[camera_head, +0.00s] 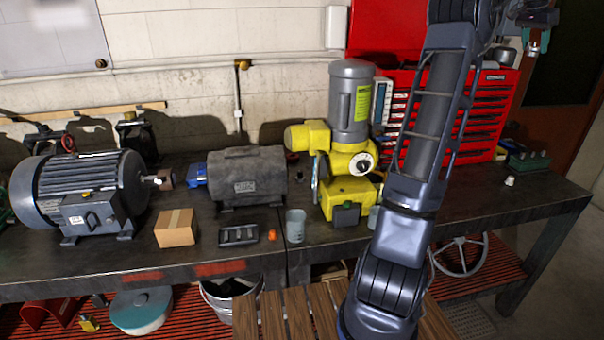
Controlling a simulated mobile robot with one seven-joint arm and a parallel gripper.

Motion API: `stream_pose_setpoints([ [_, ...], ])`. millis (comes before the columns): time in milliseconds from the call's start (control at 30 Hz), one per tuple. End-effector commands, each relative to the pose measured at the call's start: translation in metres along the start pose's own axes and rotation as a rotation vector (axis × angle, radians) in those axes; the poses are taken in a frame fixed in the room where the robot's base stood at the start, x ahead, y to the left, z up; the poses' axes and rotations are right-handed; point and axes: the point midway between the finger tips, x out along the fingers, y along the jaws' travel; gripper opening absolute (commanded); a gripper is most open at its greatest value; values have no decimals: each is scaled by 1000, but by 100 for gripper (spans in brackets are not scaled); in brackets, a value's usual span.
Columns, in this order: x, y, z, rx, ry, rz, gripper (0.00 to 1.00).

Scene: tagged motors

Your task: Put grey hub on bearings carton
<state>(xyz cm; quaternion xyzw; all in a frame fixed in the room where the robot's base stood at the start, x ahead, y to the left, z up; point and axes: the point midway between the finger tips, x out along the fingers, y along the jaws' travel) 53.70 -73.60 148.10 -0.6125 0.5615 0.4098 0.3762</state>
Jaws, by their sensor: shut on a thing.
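The cardboard box (176,229), which looks like the bearings carton, sits closed near the front edge of the bench, below the large blue-grey motor's shaft. Its flat top is bare. My arm rises from the bottom right of the picture to the top edge, where its upper part is cut off. I cannot identify the grey hub with certainty. A small pale cylinder (509,181) stands on the right part of the bench, well apart from the carton.
The large motor (85,190) is left of the carton. A dark grey motor (245,177), a black tray (239,235), an orange piece (272,235) and a grey cup (296,226) are right of it. A yellow geared motor (349,190) stands beside my arm. Bench right is mostly clear.

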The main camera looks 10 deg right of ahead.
Motion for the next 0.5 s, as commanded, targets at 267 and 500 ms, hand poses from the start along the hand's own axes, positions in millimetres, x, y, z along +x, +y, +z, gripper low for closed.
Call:
stream_pose_setpoints([
  [267,-12,-50,30,-76,-3,-37,16],
  [500,-30,-112,74,-179,-8,-83,16],
])
